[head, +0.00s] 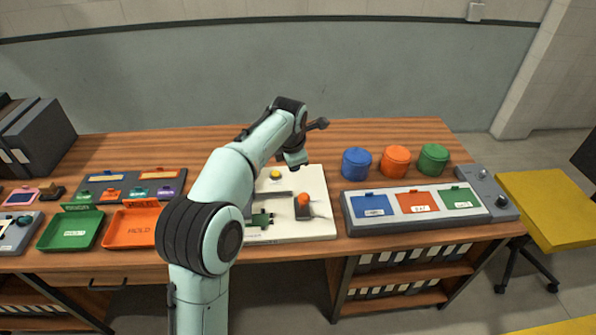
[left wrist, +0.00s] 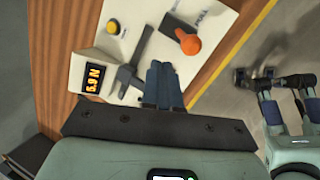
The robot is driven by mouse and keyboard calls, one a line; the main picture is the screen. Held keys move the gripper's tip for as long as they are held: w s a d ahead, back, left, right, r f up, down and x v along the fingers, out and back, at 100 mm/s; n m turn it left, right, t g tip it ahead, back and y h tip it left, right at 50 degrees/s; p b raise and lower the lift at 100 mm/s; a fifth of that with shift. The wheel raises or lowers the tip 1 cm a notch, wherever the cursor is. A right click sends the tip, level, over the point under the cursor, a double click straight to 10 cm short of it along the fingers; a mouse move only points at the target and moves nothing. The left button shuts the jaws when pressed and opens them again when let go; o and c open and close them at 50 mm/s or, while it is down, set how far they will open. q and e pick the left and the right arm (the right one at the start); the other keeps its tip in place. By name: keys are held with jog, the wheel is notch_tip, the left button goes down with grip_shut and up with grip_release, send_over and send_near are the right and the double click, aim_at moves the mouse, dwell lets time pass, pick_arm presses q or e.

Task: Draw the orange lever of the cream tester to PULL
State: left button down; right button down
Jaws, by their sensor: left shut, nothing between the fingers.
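The cream tester (head: 318,228) lies on the wooden table in the middle of the head view. Its orange lever knob (head: 304,199) stands at the right of its plate; in the left wrist view the orange lever (left wrist: 190,44) has its knob beside a dark block. The tester's display (left wrist: 92,78) reads 6.9 N. My left gripper (left wrist: 161,70) is shut and empty over the plate, with the lever up and right of its fingertips, apart from it.
Green (head: 70,230) and orange (head: 130,228) trays lie left. Blue, orange and green lidded pots (head: 395,160) stand right, behind a three-panel unit (head: 345,213). The back centre table is clear.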

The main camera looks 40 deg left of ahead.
pick_arm(q)
jog(key=v, duration=0.2)
jog(key=shift+d+r, duration=0.15)
jog(key=shift+r, duration=0.2)
dwell(0.4)
